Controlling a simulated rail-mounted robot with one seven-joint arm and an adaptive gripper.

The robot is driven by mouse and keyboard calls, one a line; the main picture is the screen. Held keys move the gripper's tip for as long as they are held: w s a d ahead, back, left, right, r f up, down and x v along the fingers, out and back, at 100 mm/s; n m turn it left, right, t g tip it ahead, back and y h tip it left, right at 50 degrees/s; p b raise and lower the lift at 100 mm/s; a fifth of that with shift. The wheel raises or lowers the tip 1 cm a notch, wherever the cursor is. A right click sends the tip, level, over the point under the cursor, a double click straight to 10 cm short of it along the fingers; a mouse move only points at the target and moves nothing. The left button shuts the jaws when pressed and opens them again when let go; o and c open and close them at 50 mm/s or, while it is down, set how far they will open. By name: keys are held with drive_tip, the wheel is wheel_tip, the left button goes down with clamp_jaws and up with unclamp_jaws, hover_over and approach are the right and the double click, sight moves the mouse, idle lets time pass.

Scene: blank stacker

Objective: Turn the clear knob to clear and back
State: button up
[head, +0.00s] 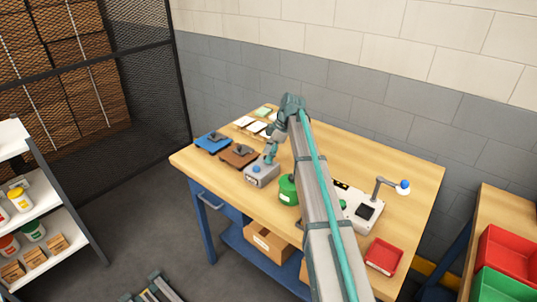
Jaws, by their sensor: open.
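A small grey box (262,178) stands on the wooden workbench, left of the green canister. A round blue knob (257,169) is on its top; I cannot read any marking there. I cannot tell whether this is the clear knob or which way it is turned. My gripper (268,160) is open and points down just behind and right of the blue knob. At this size I cannot tell whether its fingers touch the knob or the box.
Blue (213,143) and brown (238,156) devices sit left of the box. A green canister (288,189), a white device (362,209) with a lever and a red tray (382,256) are to the right. The bench's front left corner is clear.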

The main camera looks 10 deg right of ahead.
drive_tip(key=shift+d+r, duration=0.1)
drive_tip(key=v, duration=1.1)
drive_tip(key=shift+r, duration=0.4)
